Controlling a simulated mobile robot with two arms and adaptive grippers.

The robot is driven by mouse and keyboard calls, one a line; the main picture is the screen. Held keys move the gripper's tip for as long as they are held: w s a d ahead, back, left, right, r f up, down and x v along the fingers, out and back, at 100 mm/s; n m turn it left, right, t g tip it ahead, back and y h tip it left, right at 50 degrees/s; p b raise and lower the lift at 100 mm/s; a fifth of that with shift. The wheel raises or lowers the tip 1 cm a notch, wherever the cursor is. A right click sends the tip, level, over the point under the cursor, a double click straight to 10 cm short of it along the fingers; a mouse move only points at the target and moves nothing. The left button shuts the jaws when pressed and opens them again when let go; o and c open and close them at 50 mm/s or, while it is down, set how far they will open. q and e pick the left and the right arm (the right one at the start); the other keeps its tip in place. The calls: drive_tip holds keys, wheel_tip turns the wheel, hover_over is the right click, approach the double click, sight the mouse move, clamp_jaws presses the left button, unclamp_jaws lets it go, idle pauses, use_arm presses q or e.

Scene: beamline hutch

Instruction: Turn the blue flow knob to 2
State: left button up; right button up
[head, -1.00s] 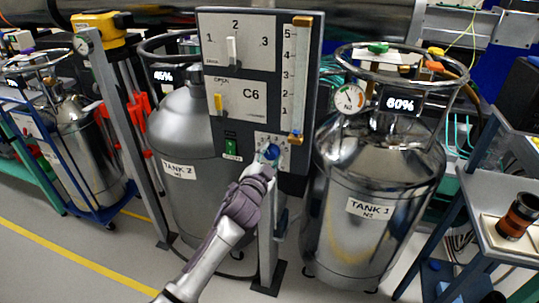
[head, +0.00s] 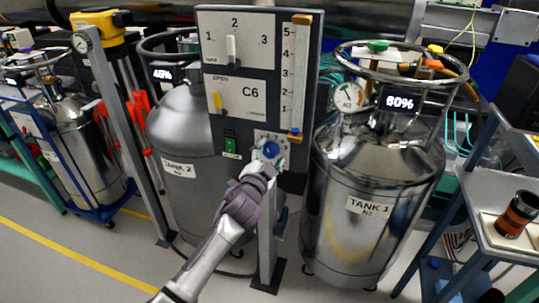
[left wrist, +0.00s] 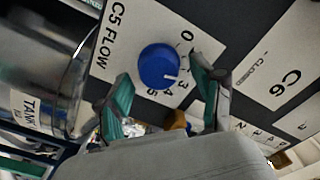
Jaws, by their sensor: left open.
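The blue flow knob (head: 270,150) sits low on the grey control panel, on a white dial plate. In the left wrist view the blue knob (left wrist: 157,66) sits on the C5 FLOW plate (left wrist: 117,40). Its white mark points roughly toward the 3; the 0, 4 and 5 also show, while the 1 and 2 are not visible, probably behind a finger. My left gripper (head: 262,168) is just below and in front of the knob. In the left wrist view its green-padded fingers (left wrist: 160,84) are apart, with the knob beyond the tips and nothing held. My right gripper is not in view.
The panel also carries a white 1-2-3 lever (head: 231,49), a yellow lever (head: 218,102), a green switch (head: 230,144) and a vertical scale (head: 297,80). Tank 2 (head: 180,130) and Tank 1 (head: 365,235) flank it. A side table (head: 489,222) stands at right.

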use_arm(q)
drive_tip(key=v, duration=1.2)
idle(0.3)
